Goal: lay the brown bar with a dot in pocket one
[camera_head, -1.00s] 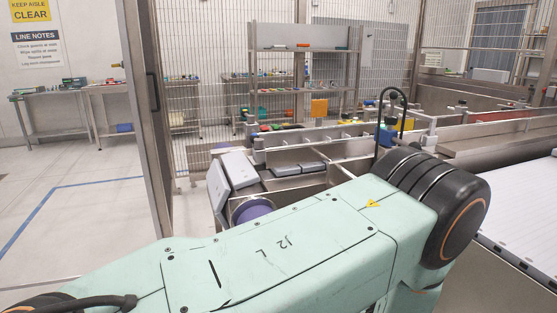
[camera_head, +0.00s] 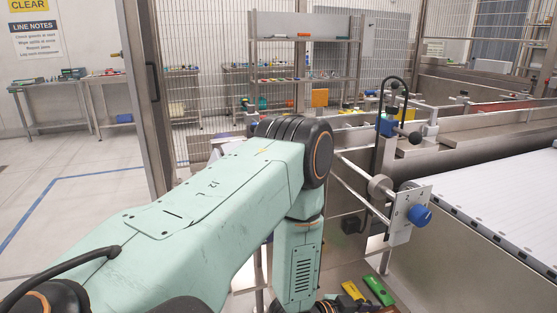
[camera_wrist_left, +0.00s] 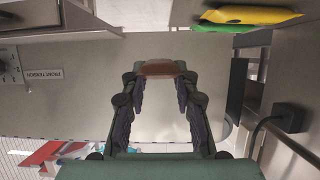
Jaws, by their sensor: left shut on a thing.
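My left gripper (camera_wrist_left: 160,84) is shut on a brown bar (camera_wrist_left: 160,68), which lies across its fingertips in the left wrist view. I see the bar nearly end-on or edge-on, and no dot shows on it. In the head view my left arm comes in from the left and bends downward, and the held bar cannot be made out there. I cannot pick out pocket one in either view. My right gripper is not in view.
A bracket with a blue knob (camera_head: 420,215) stands right of my arm, beside the white conveyor belt (camera_head: 480,190). Shelving stands behind mesh.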

